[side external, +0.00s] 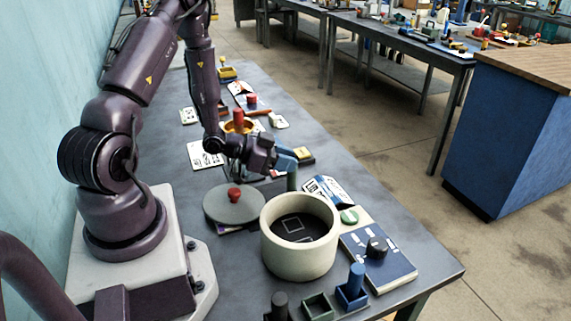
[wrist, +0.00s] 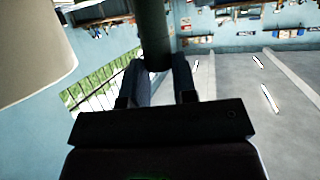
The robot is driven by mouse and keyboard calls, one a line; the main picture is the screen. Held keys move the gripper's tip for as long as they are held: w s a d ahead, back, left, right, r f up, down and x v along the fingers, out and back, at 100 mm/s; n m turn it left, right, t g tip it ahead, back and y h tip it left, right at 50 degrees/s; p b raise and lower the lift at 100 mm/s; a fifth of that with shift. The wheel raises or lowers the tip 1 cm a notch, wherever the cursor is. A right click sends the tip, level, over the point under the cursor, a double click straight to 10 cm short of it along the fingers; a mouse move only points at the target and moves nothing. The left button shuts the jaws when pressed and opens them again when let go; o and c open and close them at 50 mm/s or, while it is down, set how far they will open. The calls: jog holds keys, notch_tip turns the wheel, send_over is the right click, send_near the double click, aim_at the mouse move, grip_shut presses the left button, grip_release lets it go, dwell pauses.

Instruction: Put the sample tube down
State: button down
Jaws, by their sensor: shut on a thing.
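My gripper (side external: 290,160) is shut on a dark green sample tube (side external: 292,180), held roughly upright just behind the rim of the cream pot (side external: 276,262). The pot hides the tube's lower end, so I cannot tell whether it touches the table. In the wrist view the two fingers of my gripper (wrist: 158,85) close around the dark tube (wrist: 153,30). An empty green square holder (side external: 317,307) sits at the table's near edge. Beside it a blue tube (side external: 356,280) stands in a blue square holder (side external: 352,298).
A grey round lid (side external: 220,209) with a red knob lies left of the pot. A dark blue panel (side external: 392,272) with a black knob (side external: 377,247) and a green disc (side external: 349,216) are to its right. Several small items crowd the table's far part.

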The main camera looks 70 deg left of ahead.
jog(key=shift+f, duration=0.45)
jog(key=shift+f, duration=0.2)
jog(key=c, duration=0.9)
grip_release()
jog(key=shift+r, duration=0.1)
